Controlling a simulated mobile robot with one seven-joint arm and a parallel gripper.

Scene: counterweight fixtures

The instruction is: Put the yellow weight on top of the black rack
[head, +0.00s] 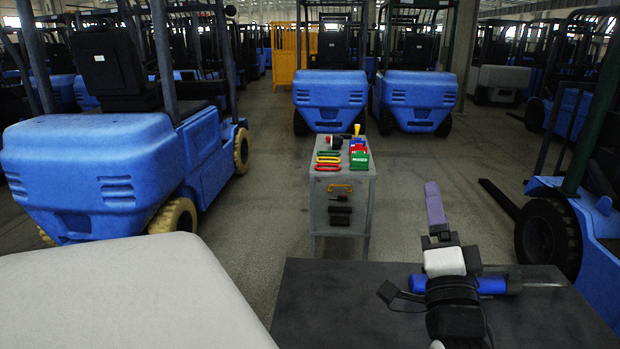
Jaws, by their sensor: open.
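No yellow weight can be picked out with certainty. A grey cabinet (341,246) in mid-floor holds small coloured items on its top, including a flat yellow piece (328,159) on the left and an upright yellow item (357,129) at the back; both are too small to name. No black rack is clearly recognisable. My arm is at the lower right, with what appears to be my gripper (435,209) at its far end, open. It appears empty and is well apart from the cabinet. Its finger gap is hard to make out.
Green (358,160) and red pieces lie on the cabinet top; dark items (340,216) show on its front. A blue forklift (95,175) stands left, another (590,230) right, with several behind. A dark flat surface (340,310) lies in front. Floor beside the cabinet is clear.

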